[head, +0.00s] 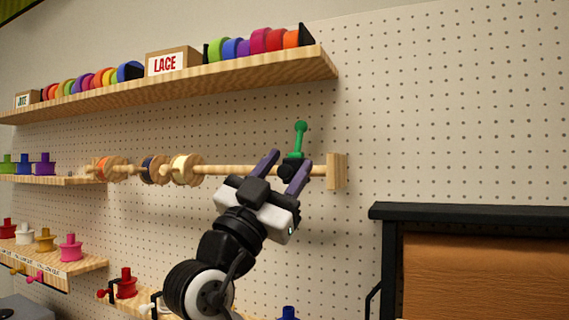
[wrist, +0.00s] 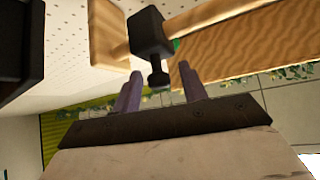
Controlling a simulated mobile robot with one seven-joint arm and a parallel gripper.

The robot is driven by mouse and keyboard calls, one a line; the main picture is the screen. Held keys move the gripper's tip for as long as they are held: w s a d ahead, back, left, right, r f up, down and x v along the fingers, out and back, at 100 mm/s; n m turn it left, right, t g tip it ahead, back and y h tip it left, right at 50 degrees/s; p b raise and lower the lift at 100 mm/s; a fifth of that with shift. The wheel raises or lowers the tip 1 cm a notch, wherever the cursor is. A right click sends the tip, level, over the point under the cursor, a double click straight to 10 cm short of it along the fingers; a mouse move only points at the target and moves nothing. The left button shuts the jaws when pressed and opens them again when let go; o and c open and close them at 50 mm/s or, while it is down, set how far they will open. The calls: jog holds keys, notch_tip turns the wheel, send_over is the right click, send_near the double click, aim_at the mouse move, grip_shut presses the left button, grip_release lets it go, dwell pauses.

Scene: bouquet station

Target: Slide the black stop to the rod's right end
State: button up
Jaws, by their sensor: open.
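The wooden rod (head: 225,169) runs across the pegboard to a square wooden end block (head: 335,172) on its right. The black stop (head: 287,170) sits on the rod a short way left of that block, with a green-knobbed stem (head: 300,138) showing above it. My gripper (head: 291,158) is open, its two purple fingers on either side of the stop. In the wrist view, the stop (wrist: 151,34) is beyond the fingertips and its black screw knob (wrist: 158,77) lies between the open fingers (wrist: 160,74). Gaps show, so neither finger appears closed on it.
Ribbon spools (head: 185,169) hang on the rod's left part. A wooden shelf (head: 200,77) with ribbon rolls runs above the rod. A black-framed cabinet (head: 460,212) stands at lower right. Lower shelves with colored spools are at left. The pegboard right of the end block is clear.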

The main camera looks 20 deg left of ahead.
jog(key=shift+c, duration=0.2)
grip_shut()
jog(key=shift+d+f+b, duration=0.1)
jog(key=shift+f+b, duration=0.05)
jog(key=shift+b, duration=0.35)
jog(key=shift+d, duration=0.15)
jog(key=shift+o, duration=0.2)
grip_release()
jog(key=shift+s, duration=0.1)
